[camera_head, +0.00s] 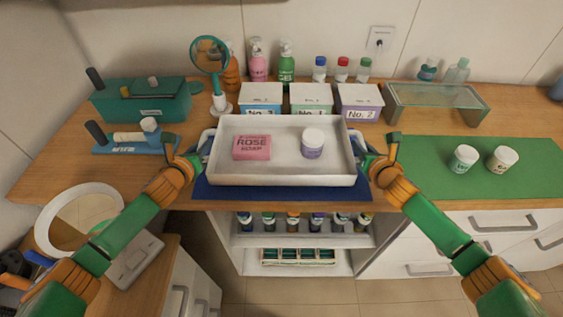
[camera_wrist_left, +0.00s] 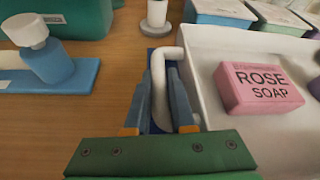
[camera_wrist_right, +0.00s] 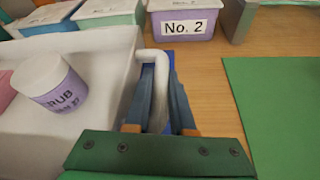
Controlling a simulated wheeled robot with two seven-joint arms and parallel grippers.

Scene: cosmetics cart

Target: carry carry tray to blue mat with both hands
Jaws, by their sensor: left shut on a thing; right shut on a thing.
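The white carry tray (camera_head: 230,180) is over the blue mat (camera_head: 290,193), whose front strip and edges show around it. I cannot tell whether the tray touches the mat. A pink rose soap box (camera_head: 252,147) and a white and purple scrub jar (camera_head: 312,145) are in the tray. My left gripper (camera_head: 200,150) is shut on the tray's left handle (camera_wrist_left: 160,85). My right gripper (camera_head: 370,150) is shut on the tray's right handle (camera_wrist_right: 158,85). The tray looks level.
Lidded boxes (camera_head: 310,98) stand close behind the tray. A blue stand (camera_head: 135,140) and teal case (camera_head: 145,100) are left. A green mat (camera_head: 475,180) with two jars and a clear riser (camera_head: 437,100) are right. Open shelves (camera_head: 300,240) lie below the front edge.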

